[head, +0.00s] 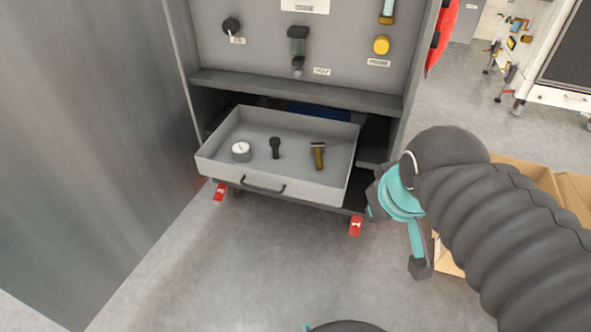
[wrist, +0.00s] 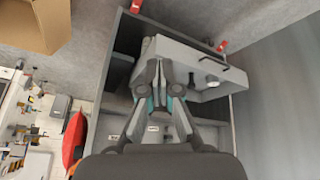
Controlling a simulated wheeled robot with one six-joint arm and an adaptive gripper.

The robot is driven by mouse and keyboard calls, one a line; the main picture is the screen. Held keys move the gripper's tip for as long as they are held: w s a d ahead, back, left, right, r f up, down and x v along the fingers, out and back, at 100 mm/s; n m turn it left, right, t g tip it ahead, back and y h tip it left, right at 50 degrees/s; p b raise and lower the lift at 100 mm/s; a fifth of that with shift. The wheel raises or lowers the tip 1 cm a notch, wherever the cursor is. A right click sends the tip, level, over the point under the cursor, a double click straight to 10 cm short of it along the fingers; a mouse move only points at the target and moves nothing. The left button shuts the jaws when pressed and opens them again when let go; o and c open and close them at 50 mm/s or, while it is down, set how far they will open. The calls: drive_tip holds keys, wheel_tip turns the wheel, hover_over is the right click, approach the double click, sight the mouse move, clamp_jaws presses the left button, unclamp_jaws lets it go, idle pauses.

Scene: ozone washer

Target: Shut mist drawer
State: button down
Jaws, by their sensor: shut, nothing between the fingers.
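The mist drawer (head: 280,186) is a light grey open-topped tray pulled out from the lower part of the grey cabinet. Its dark handle (head: 263,187) is on the front face. Inside lie a white round gauge (head: 241,151), a small dark knob-like piece (head: 275,146) and a brass-and-dark tool (head: 318,156). The drawer also shows upside down in the wrist view (wrist: 190,52), partly hidden behind the fingers. My gripper (wrist: 160,68) is shut and empty, its fingers together in front of the drawer in that picture. In the head view, my arm is right of the drawer.
The cabinet (head: 300,90) has a ledge and a panel with knobs above the drawer. Red-marked feet (head: 356,226) stick out below. A cardboard box (head: 560,190) stands at right, behind my arm. Open floor (head: 230,275) lies before the drawer; a grey wall is left.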

drive_tip(key=w+a+f+n+g+h, duration=0.1)
drive_tip(key=w+a+f+n, duration=0.2)
drive_tip(key=w+a+n, duration=1.4)
drive_tip(key=n+b, duration=0.3)
drive_tip(key=n, duration=1)
approach(276, 184)
drive_tip(key=shift+h, duration=0.3)
drive_tip(key=shift+a+x, duration=0.15)
drive_tip(key=shift+x, duration=0.9)
drive_tip(key=shift+a+x, duration=0.15)
drive_tip(key=shift+x, duration=0.85)
